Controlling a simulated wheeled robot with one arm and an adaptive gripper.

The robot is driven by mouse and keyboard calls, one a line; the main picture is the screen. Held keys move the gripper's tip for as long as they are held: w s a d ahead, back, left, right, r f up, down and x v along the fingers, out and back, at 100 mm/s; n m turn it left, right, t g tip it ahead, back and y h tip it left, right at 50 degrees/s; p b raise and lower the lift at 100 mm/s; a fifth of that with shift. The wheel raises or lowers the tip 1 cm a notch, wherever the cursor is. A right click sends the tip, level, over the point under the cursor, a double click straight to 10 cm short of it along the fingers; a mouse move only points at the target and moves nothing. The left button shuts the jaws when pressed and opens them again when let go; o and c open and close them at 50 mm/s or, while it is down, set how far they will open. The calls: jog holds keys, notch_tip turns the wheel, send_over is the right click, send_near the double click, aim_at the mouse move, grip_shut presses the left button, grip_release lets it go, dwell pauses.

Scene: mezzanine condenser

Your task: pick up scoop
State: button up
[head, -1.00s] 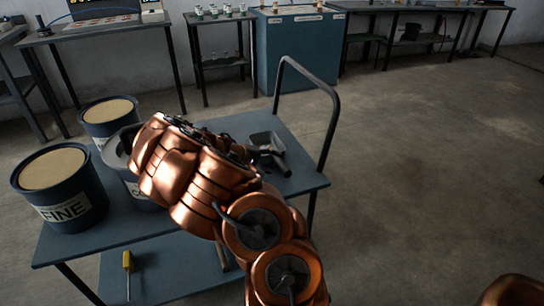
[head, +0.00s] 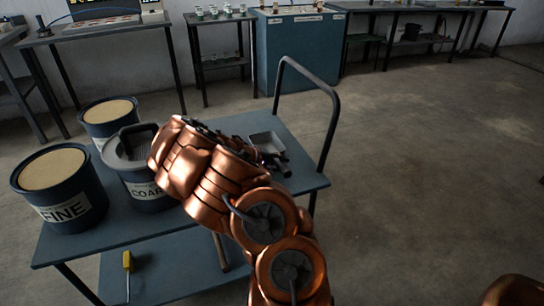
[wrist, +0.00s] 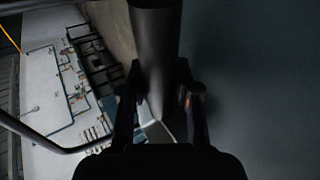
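The scoop (head: 266,142) is on the cart's top, right of my wrist in the head view. Its grey metal pan shows, and its dark handle is partly hidden by my arm. In the wrist view the dark round handle (wrist: 155,55) runs down between the two fingers of my gripper (wrist: 160,105), with a pale bit of the pan below it. The fingers stand on either side of the handle and look apart from it; contact is hard to see.
The blue cart (head: 290,130) has a raised dark handrail (head: 333,120) at its right end. Tubs marked FINE (head: 62,195) and COARSE (head: 140,185) and a third tub (head: 110,112) stand at left. A yellow-handled tool (head: 127,262) is on the lower shelf.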

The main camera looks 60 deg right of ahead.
grip_shut()
